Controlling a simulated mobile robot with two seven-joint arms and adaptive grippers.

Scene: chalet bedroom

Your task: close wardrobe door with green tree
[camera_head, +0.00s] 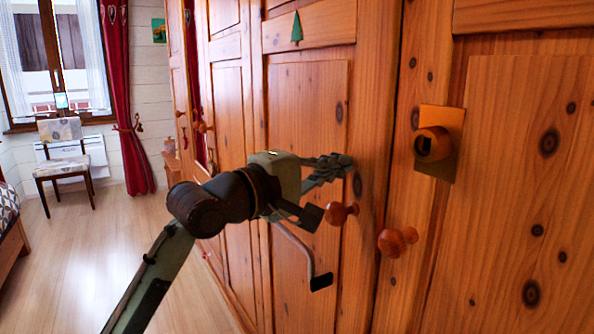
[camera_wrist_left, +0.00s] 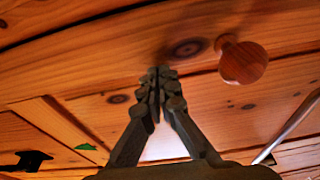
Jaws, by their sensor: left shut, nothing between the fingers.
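The wardrobe door (camera_head: 307,110) is pine, with a small green tree (camera_head: 297,27) on its upper rail. It looks roughly in line with the wardrobe front; I cannot tell whether it is fully closed. Its round wooden knob (camera_head: 340,213) sits low near the right edge, and it also shows in the left wrist view (camera_wrist_left: 243,62). My left gripper (camera_head: 345,165) is shut and empty, its fingertips at the door's right-hand stile above the knob. In the left wrist view the fingertips (camera_wrist_left: 160,75) are together, touching or very near the wood. My right gripper is not in view.
A neighbouring pine door with a knob (camera_head: 398,241) and a square latch plate (camera_head: 438,142) stands close at right. More wardrobe doors run away to the left. The wooden floor (camera_head: 110,235) is clear toward a chair (camera_head: 63,165) by the window; a bed edge shows at far left.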

